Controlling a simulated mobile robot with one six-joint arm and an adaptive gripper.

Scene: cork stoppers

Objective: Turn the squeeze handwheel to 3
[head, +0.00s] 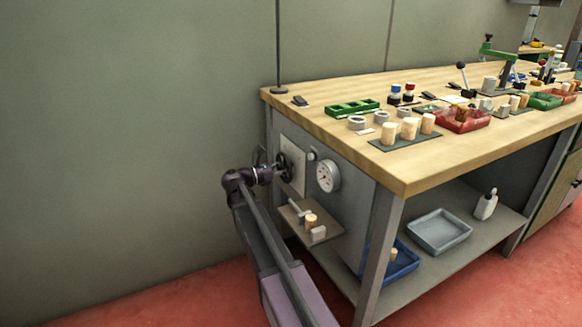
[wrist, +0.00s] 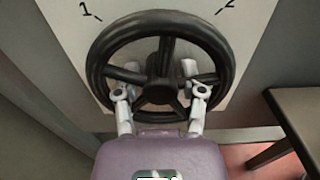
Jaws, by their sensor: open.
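The squeeze handwheel (head: 287,172) is a black spoked wheel on a pale plate at the end of the bench. In the wrist view the handwheel (wrist: 166,18) fills the middle. The plate (wrist: 62,20) shows the marks 1 at upper left and 2 at upper right; no 3 can be seen. My gripper (wrist: 160,78) is open at the wheel, one finger on each side of the hub, with the tips at the spoke gaps. Whether they touch the wheel I cannot tell. In the head view my gripper (head: 277,172) reaches the wheel from the left.
A round gauge (head: 328,176) sits right of the wheel. Below is a small shelf (head: 326,229) with a cork and small blocks. The wooden benchtop (head: 400,175) overhangs above and holds trays, corks and tools. The floor left of the bench is clear.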

